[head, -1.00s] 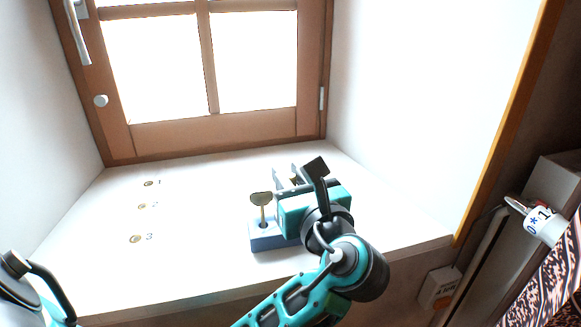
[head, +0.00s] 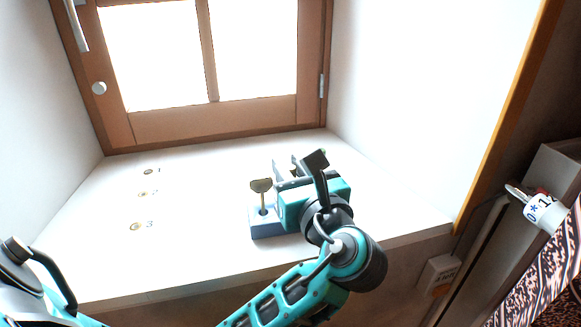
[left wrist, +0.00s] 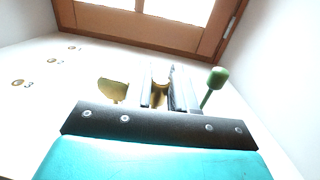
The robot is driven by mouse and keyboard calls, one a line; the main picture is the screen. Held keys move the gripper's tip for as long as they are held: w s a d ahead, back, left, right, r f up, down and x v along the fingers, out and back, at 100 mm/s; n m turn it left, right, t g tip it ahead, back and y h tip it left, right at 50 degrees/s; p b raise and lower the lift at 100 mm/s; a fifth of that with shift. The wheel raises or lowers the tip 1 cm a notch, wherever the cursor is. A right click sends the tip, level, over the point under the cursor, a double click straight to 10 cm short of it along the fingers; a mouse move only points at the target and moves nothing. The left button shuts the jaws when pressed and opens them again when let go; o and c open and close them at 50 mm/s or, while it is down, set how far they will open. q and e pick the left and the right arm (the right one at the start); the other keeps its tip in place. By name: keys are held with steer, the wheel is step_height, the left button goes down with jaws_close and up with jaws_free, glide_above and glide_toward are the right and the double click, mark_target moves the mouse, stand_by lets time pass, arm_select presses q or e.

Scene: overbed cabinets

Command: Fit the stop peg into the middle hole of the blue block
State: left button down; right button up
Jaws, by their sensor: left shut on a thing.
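The blue block (head: 268,230) stands on the white shelf, partly hidden behind my left gripper. A peg with a flat olive-brass head (head: 261,187) stands upright at its left end, and this head also shows in the left wrist view (left wrist: 113,91). My left gripper (head: 286,168) is over the block. In the left wrist view its fingers (left wrist: 166,88) are shut on a brass-coloured piece, which I take as the stop peg (left wrist: 160,94). A green-knobbed peg (left wrist: 216,80) stands right of the fingers. The middle hole and the held peg's lower end are hidden. My right gripper is not in view.
Several numbered holes, among them hole 3 (head: 136,226), lie in the shelf (head: 195,215) at the left. A wooden window frame (head: 225,122) closes the back and a white wall (head: 405,110) stands at the right. The shelf's left half is clear.

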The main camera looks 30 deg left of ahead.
mark_target(291, 167)
arm_select(q)
steer(key=shift+f, duration=1.7)
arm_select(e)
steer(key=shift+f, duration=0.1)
arm_select(q)
steer(key=c, duration=0.9)
jaws_free()
steer(key=shift+o, duration=0.2)
steer(key=shift+r, duration=0.1)
step_height(291, 167, up, 20)
steer(key=p, duration=0.6)
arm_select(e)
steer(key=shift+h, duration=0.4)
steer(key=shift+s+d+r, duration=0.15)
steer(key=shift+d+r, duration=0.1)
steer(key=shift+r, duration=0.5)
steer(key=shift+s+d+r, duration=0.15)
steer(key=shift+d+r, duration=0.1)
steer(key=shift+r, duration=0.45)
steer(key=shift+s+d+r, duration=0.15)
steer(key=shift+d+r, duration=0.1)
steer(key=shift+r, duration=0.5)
